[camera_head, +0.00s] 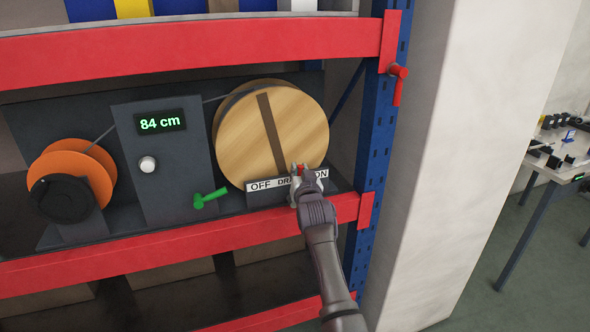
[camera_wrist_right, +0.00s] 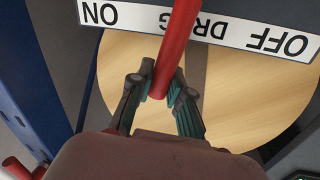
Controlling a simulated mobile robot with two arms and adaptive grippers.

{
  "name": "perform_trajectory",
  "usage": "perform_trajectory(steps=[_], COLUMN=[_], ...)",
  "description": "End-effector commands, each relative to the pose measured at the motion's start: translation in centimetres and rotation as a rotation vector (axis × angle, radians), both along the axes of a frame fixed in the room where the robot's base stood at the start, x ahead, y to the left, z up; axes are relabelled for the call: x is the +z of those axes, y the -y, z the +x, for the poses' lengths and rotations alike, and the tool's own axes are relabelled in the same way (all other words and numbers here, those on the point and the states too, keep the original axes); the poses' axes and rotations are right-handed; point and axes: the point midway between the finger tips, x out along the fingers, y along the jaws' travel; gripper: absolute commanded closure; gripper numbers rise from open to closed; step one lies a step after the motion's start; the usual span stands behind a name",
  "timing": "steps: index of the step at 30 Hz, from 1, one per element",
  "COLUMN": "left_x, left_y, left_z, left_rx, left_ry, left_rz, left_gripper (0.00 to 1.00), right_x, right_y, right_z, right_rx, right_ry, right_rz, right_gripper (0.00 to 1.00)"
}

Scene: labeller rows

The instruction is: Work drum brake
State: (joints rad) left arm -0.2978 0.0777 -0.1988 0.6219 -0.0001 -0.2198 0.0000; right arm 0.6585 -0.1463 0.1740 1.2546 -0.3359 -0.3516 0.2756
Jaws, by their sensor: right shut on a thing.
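The wooden drum (camera_head: 236,135) with a dark stripe stands on the shelf, and part of its face also shows in the wrist view (camera_wrist_right: 245,95). Below it is a white label strip (camera_head: 262,184) reading OFF, DRAG and ON, partly covered by my right gripper. My left gripper is not in view.
A grey panel shows 84 cm on its display (camera_head: 161,122), with a white knob (camera_head: 148,164). A green handle (camera_head: 210,198) and an orange spool (camera_head: 97,170) are left of the drum. Red beams (camera_head: 180,246) and a blue upright (camera_head: 378,130) frame the shelf.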

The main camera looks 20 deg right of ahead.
Motion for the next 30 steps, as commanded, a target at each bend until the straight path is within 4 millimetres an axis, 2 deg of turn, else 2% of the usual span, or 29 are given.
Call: perform_trajectory(steps=[6,15,30], left_x=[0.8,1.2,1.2], left_y=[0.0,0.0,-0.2], left_z=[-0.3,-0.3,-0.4], left_rx=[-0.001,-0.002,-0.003], left_ry=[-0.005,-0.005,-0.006], left_rz=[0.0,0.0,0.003], left_gripper=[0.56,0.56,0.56], right_x=[-0.5,-1.3,-1.7], right_y=[1.7,3.1,3.6], right_z=[0.1,0.1,0.1], right_rx=[-0.001,0.001,0.001], right_ry=[-0.01,-0.017,-0.019], right_rz=[0.157,0.319,0.38], right_gripper=[1.0,1.0,1.0])
